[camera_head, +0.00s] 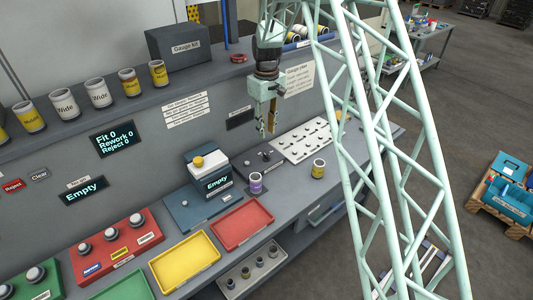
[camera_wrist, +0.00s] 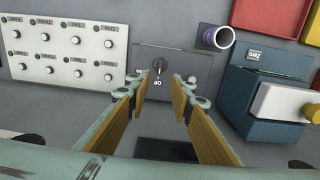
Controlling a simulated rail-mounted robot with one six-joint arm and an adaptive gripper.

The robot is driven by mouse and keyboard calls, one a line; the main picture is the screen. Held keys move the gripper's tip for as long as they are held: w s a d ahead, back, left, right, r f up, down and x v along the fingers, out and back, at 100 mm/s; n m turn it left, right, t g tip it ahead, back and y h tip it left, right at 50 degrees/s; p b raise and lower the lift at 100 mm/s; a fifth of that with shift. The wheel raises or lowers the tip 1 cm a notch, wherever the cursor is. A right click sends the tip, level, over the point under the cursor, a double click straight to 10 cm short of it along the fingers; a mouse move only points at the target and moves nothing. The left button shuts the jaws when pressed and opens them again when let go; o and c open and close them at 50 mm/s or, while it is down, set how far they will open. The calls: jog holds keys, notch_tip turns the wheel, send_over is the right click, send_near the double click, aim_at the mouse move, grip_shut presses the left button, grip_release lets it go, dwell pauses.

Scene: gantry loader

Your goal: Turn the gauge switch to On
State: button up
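The gauge switch is a small dark knob (camera_wrist: 159,65) on a grey plate (camera_wrist: 188,58) with small labels, too small to read surely. In the head view the switch plate (camera_head: 258,162) lies on the bench between the blue gauge and the white panel. My gripper (camera_head: 267,130) points down above the back of the bench. In the wrist view its two yellow-padded fingers (camera_wrist: 160,85) are apart and empty, and the knob shows between and beyond their tips, not touched. The gauge (camera_head: 210,180) is a blue box with a yellow-topped cap, and its display reads Empty.
A white panel (camera_head: 303,140) with several small knobs lies right of the switch in the head view. A purple-banded cup (camera_head: 256,183) and a yellow-labelled can (camera_head: 318,169) stand nearby. Red (camera_head: 242,222) and yellow (camera_head: 184,261) trays lie in front. A shelf with cans runs behind.

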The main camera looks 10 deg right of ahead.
aim_at(267, 155)
jog(key=shift+f+p, duration=0.45)
jog(key=shift+f, duration=6.1)
jog(key=shift+c, duration=0.7)
grip_shut()
